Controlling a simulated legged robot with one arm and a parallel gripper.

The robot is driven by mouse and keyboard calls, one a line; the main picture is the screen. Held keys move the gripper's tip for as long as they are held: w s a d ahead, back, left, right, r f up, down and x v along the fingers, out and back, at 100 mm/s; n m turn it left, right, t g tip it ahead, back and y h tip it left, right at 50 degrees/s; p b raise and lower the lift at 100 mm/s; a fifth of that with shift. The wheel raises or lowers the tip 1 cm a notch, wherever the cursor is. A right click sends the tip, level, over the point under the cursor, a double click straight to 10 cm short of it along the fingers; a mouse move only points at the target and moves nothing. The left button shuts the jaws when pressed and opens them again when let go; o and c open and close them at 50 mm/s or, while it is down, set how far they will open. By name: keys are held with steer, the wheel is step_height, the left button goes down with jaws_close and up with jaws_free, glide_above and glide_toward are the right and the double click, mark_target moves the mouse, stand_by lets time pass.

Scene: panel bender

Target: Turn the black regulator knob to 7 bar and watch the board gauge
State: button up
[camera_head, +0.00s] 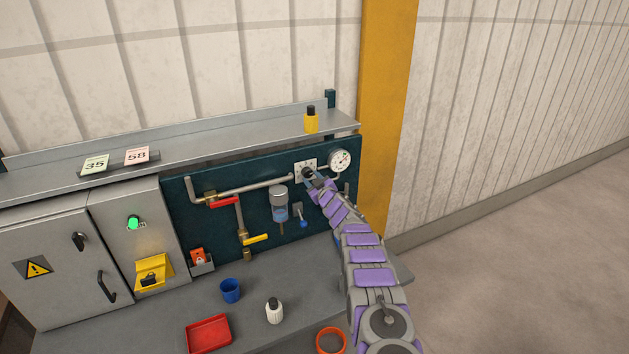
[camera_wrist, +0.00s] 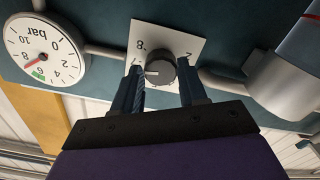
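The black regulator knob (camera_wrist: 160,71) sits on a white dial plate (camera_wrist: 166,44) with printed numbers, some hidden by my fingers. The board gauge (camera_wrist: 41,50) is marked in bar. Its red needle points between 6 and 8, near a green mark. The gauge (camera_head: 340,160) also shows in the head view.
Pipes, a red valve handle (camera_head: 224,203), a yellow valve handle (camera_head: 256,239) and a filter bowl (camera_head: 280,210) are on the board left of my arm. A yellow bottle (camera_head: 311,121) stands on the shelf above. A white bottle (camera_head: 274,311) and blue cup (camera_head: 230,290) stand on the bench.

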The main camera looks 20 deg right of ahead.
steer(key=o, duration=0.4)
steer(key=shift+t, duration=0.3)
steer(key=r, duration=0.1)
steer(key=a+r, duration=0.1)
steer(key=r, duration=0.1)
steer(key=w+r, duration=0.1)
steer(key=shift+a+r, duration=0.2)
steer(key=f, duration=0.3)
steer(key=shift+w+d+f, duration=0.2)
steer(key=shift+w+d, duration=0.15)
steer(key=shift+d, duration=0.05)
steer(key=shift+s+f+b, duration=0.15)
steer(key=shift+s+b, duration=0.2)
steer(key=s, duration=0.3)
steer(key=shift+s+d+f, duration=0.2)
steer(key=shift+d, duration=0.15)
steer(key=s+b, duration=0.1)
steer(key=s, duration=0.9)
steer(key=s+b, duration=0.1)
steer(key=s, duration=0.4)
steer(key=shift+d+f+b, duration=0.2)
steer(key=shift+d+b, duration=0.1)
